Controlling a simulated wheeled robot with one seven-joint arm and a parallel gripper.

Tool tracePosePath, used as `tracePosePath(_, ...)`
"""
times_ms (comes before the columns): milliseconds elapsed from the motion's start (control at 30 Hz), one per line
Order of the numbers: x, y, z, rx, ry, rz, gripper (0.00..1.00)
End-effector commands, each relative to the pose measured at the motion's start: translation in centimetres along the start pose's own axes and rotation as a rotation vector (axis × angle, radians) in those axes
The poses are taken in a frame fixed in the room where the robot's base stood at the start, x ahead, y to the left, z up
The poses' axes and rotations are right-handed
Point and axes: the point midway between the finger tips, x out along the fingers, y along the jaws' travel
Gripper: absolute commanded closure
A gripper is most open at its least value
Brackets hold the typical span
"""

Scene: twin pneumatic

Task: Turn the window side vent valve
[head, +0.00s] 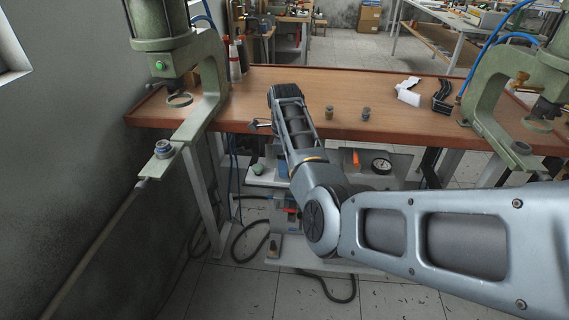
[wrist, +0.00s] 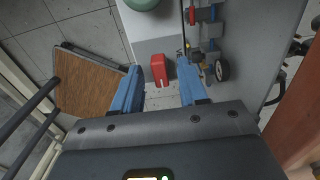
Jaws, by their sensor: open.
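In the wrist view, my gripper (wrist: 159,72) has its two blue fingers apart, with nothing held between them. A red block-like part (wrist: 158,68) shows between the fingertips on a pale surface. It may be a valve handle, but I cannot tell whether it is the window side vent valve, or how far below the fingers it lies. In the head view my arm reaches over the workbench's front edge, and my gripper is hidden there. Below the bench, an orange part (head: 355,157) and a round gauge (head: 381,164) show on the pneumatic unit.
The wooden workbench (head: 230,92) carries a green press (head: 207,80) at left and another (head: 486,88) at right. Two small metal pieces and a white part stand on it. Blue fittings (wrist: 211,30) and a black round part (wrist: 222,70) lie right of the fingers. Hoses trail on the floor.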

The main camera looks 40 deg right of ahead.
Motion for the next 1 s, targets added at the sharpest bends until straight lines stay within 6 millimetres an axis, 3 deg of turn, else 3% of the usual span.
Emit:
tracePosePath(200, 0.01, -0.01, -0.01, 0.0, 0.0, 0.0, 0.59)
tracePosePath(633, -0.02, -0.01, -0.01, 0.0, 0.0, 0.0, 1.0)
tracePosePath(1000, -0.08, 0.01, -0.02, -0.02, 0.001, 0.001, 1.0)
